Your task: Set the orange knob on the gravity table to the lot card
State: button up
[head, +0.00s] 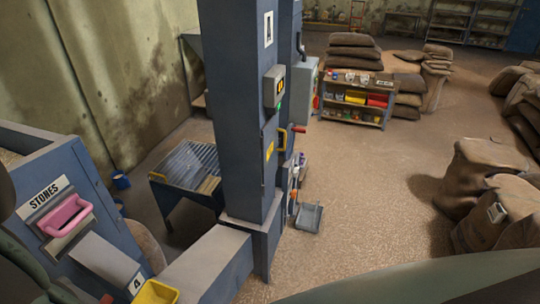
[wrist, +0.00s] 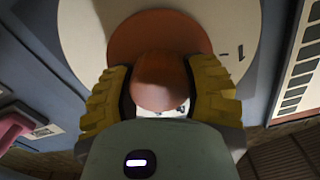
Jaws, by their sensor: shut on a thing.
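The orange knob (wrist: 158,48) shows in the wrist view, in front of a round pale dial plate (wrist: 75,32) on a blue-grey panel. My gripper (wrist: 160,92), with yellow ridged fingers, is shut on the knob, one finger on each side. Dark marks, a dash and a stroke, show on the dial right of the knob. The knob's pointer and most of the dial scale are hidden. The head view shows a blue machine (head: 84,178) labelled STONES at the left; the knob and my gripper are not visible there. I cannot make out the lot card.
A pink tray (head: 65,214) sits on the machine under the STONES label, and a yellow bin (head: 155,292) is at the bottom. A tall blue column (head: 238,120) stands in the middle. Sacks (head: 485,175) stand at the right. The floor between (head: 375,190) is clear.

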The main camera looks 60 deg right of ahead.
jog(key=shift+a+f+b, duration=0.25)
jog(key=shift+a+b, duration=0.05)
jog(key=shift+b, duration=0.8)
jog(key=shift+o, duration=1.1)
jog(key=shift+a+m+y+b, duration=0.15)
jog(key=shift+m+y+b, duration=0.15)
jog(key=shift+b, duration=1.5)
jog(key=shift+d+m+b, duration=0.5)
jog(key=shift+m+b, duration=0.1)
jog(key=shift+b, duration=0.6)
jog(key=shift+c, duration=1.2)
jog(key=m+b, duration=0.2)
jog(key=shift+a+r+b, duration=0.1)
jog(key=shift+b, duration=0.3)
jog(key=shift+r+m, duration=0.25)
jog(key=shift+m, duration=0.35)
jog(key=o, duration=1.2)
jog(key=shift+w, duration=0.15)
